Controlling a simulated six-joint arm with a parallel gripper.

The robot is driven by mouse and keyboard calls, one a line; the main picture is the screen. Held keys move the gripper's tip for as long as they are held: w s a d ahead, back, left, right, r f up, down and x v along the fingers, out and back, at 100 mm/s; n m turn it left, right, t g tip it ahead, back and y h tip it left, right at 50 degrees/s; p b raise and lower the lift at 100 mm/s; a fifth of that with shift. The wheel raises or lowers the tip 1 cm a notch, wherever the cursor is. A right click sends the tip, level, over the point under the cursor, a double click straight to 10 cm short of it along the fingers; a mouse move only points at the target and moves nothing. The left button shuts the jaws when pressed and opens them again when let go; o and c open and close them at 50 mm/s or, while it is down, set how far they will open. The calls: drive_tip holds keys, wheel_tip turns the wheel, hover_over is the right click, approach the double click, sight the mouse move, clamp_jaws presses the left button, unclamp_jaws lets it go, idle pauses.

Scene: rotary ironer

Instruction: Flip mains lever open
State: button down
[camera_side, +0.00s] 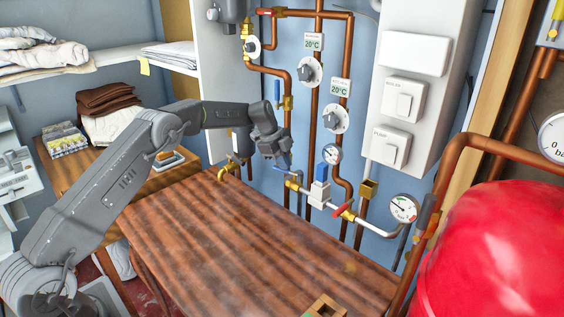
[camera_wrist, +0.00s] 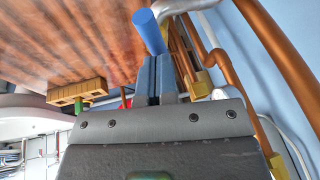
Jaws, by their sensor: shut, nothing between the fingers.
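No lever has a readable "mains" label. A blue lever handle (camera_side: 281,168) sits on a brass valve (camera_side: 293,182) in the pipe line at the table's back edge. In the wrist view a blue handle (camera_wrist: 148,31) stands just beyond my fingertips. My gripper (camera_side: 286,160) is shut and empty, right by this blue lever. Its two fingers lie together in the wrist view (camera_wrist: 158,65). I cannot tell whether they touch the handle. A red lever (camera_side: 343,210) sits further right on the same line, and another blue lever (camera_side: 277,91) is higher up on a vertical pipe.
A wooden table (camera_side: 240,235) lies below my arm, its top mostly clear. Copper pipes (camera_side: 314,120) run close behind the gripper. A pressure gauge (camera_side: 403,208) and red tank (camera_side: 495,255) are at right. A white switch panel (camera_side: 415,90) hangs on the wall.

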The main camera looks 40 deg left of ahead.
drive_tip(key=shift+s+f, duration=0.1)
drive_tip(key=s+d+v, duration=0.1)
drive_tip(key=v, duration=1.2)
drive_tip(key=shift+s+d+r, duration=0.35)
drive_tip(key=shift+s, duration=0.05)
